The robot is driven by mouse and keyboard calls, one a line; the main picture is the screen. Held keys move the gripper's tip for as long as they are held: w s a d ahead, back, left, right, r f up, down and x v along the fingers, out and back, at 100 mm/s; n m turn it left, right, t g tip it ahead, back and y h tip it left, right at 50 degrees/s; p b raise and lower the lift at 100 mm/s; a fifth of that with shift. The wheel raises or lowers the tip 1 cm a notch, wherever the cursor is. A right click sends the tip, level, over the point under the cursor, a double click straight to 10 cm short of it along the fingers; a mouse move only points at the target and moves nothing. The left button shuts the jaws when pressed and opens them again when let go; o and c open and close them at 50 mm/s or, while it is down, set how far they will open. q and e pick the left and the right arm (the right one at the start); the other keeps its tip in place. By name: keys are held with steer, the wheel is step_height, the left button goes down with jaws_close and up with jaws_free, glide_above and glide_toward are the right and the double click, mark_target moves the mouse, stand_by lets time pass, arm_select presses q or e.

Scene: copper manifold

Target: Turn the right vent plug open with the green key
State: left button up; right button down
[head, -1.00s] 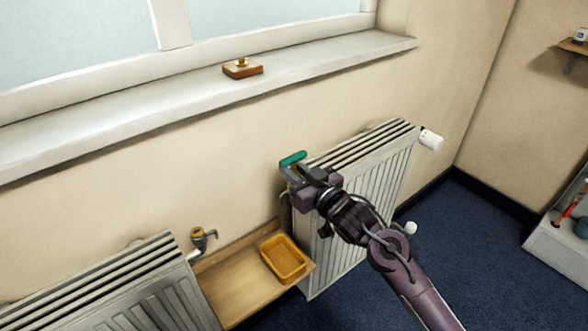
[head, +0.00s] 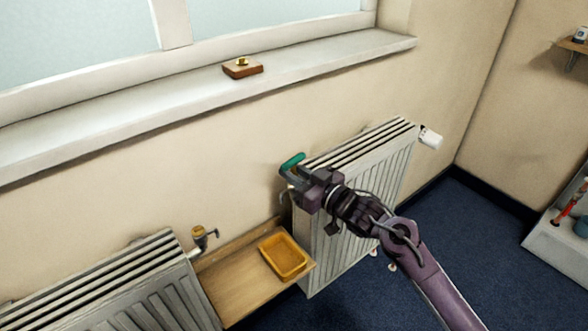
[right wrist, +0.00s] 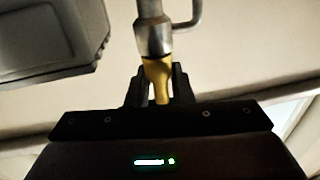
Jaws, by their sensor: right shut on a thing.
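The green key (head: 292,162) sits at the near left end of the right radiator (head: 350,200), at the right vent. My right gripper (head: 293,180) is there, shut on the key; the green bar shows just above its fingers. In the right wrist view the two dark fingers (right wrist: 160,88) stand on either side of a brass piece (right wrist: 158,75), in line with the grey metal vent fitting (right wrist: 153,35) and its curved spout. The green bar is hidden in that view. The left vent (head: 203,236) has a brass top. My left gripper is not in view.
A wooden shelf (head: 232,290) between the radiators holds a yellow tray (head: 284,257). The left radiator (head: 120,290) is at lower left. A small wooden block with a brass piece (head: 243,68) lies on the window sill (head: 120,115). A white valve knob (head: 430,138) is at the right radiator's far end.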

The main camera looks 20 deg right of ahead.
steer(key=shift+g+y, duration=0.3)
steer(key=shift+y, duration=0.1)
steer(key=shift+n+y, duration=0.4)
steer(key=shift+n, duration=0.1)
steer(key=shift+w+n+g+y, duration=0.1)
steer(key=shift+n+g+y, duration=0.4)
steer(key=shift+g, duration=0.1)
steer(key=shift+f+n+g+y, duration=0.1)
steer(key=shift+n+g+y, duration=0.2)
